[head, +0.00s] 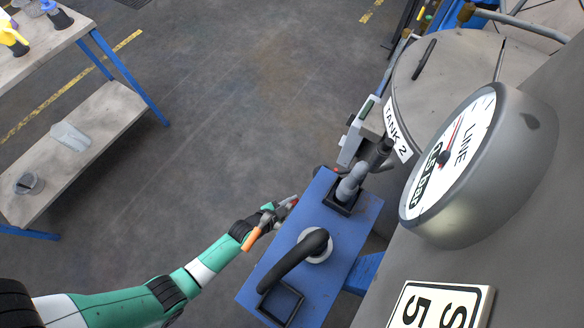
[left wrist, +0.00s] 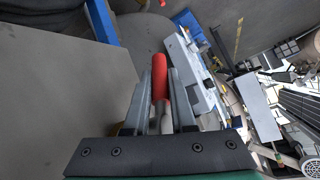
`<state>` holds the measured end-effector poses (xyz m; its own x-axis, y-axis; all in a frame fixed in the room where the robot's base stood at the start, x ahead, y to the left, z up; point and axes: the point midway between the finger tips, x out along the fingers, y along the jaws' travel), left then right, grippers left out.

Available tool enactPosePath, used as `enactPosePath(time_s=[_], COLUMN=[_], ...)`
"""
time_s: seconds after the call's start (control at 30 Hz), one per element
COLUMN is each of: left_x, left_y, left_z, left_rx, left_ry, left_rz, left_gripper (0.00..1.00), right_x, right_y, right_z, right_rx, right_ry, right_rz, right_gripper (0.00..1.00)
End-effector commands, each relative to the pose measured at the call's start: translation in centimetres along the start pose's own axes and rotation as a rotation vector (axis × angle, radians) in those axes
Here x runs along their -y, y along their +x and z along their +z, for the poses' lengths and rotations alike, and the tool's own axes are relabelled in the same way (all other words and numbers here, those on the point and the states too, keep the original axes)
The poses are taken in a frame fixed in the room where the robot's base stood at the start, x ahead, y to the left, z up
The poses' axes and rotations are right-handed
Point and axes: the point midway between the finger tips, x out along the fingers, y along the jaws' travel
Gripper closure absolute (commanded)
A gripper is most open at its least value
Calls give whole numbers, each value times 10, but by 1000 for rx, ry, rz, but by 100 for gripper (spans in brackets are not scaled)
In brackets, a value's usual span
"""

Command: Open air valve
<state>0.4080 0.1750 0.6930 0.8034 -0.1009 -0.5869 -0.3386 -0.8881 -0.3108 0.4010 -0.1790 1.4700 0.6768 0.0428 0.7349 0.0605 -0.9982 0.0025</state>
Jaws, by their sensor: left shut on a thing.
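The red handle of the air valve (left wrist: 160,76) stands between the two fingers of my left gripper (left wrist: 160,95) in the left wrist view, and the gripper is shut on it. A pale metal stem shows below the red grip. In the head view my left gripper (head: 279,212) is at the left side of the blue stand (head: 318,215), and only a small red bit of the handle (head: 293,200) shows there. The rest of the valve body is hidden. My right gripper is not in view.
A black curved pipe (head: 292,262) and a grey fitting (head: 350,185) rise from the blue stand. A large LINE gauge (head: 450,158) and Tank 2 (head: 450,75) are at the right. A shelf table (head: 75,125) stands at the left. The floor between is clear.

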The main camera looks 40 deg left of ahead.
Motion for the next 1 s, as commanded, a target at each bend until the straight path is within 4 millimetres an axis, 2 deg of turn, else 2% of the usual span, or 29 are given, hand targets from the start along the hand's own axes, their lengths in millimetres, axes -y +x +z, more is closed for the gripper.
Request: enactPosePath(time_s=[0.5,0.53,0.67,0.7,1.0], left_x=[0,0,0,0,0], left_y=[0,0,0,0,0], left_z=[0,0,0,0,0], left_rx=[-19,-19,-19,-19,-20], left_ry=[6,6,6,6,6], left_rz=[-12,-12,-12,-12,-13], left_gripper=[100,73,50,47,47], right_x=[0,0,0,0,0], right_y=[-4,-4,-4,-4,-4], right_z=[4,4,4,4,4], right_rx=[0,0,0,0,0], right_ry=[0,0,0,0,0], right_rz=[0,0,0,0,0], right_gripper=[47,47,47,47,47])
